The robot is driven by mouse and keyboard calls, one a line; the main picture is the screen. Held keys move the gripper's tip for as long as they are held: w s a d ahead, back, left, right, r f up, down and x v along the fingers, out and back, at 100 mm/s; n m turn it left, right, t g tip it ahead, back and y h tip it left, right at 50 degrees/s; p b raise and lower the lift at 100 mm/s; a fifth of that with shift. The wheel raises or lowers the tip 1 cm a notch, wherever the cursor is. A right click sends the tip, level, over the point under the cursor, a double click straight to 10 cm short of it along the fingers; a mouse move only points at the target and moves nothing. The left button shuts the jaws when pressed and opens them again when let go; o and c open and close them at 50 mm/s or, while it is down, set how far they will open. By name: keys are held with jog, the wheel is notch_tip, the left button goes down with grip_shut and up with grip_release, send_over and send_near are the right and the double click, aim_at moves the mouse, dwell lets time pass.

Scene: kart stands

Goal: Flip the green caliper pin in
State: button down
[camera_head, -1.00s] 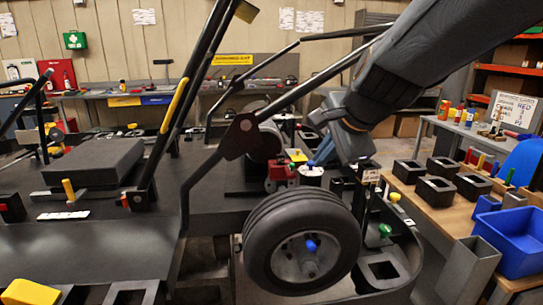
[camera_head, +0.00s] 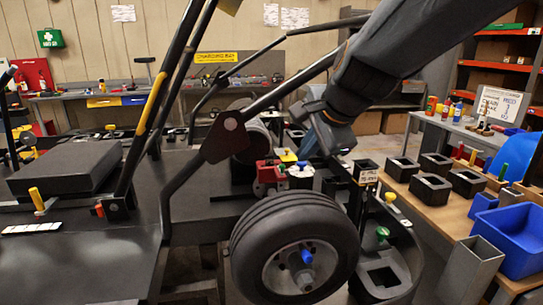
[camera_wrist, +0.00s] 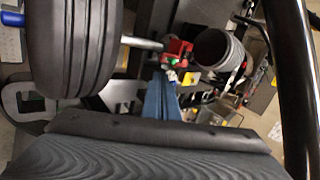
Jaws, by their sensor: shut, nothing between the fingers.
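The red caliper (camera_head: 268,175) sits behind the front wheel of the kart. A small green pin (camera_head: 282,168) shows at its right side. In the wrist view the red caliper (camera_wrist: 178,48) lies ahead of my fingers, with the green pin (camera_wrist: 172,61) on its near side. My gripper (camera_head: 304,156) is shut and empty, slightly above and to the right of the caliper. In the wrist view its blue fingers (camera_wrist: 168,82) point at the caliper, and their tips end close to the green pin. I cannot tell whether they touch it.
The kart wheel (camera_head: 295,250) stands in front of the caliper. A dark frame tube (camera_head: 270,108) slants above it. A white pot with a yellow and blue top (camera_head: 300,176) stands just right of the caliper. A wooden table (camera_head: 440,215) with black square holders is at the right.

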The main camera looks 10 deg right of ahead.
jog(key=b, duration=0.2)
send_near(282, 171)
notch_tip(282, 171, down, 3)
jog(key=shift+w+a+f, duration=0.1)
jog(key=shift+w+f, duration=0.05)
jog(key=shift+w, duration=0.65)
jog(key=shift+w+a+f, duration=0.1)
jog(key=shift+w+f, duration=0.05)
jog(key=shift+w, duration=0.6)
jog(key=shift+d, duration=0.1)
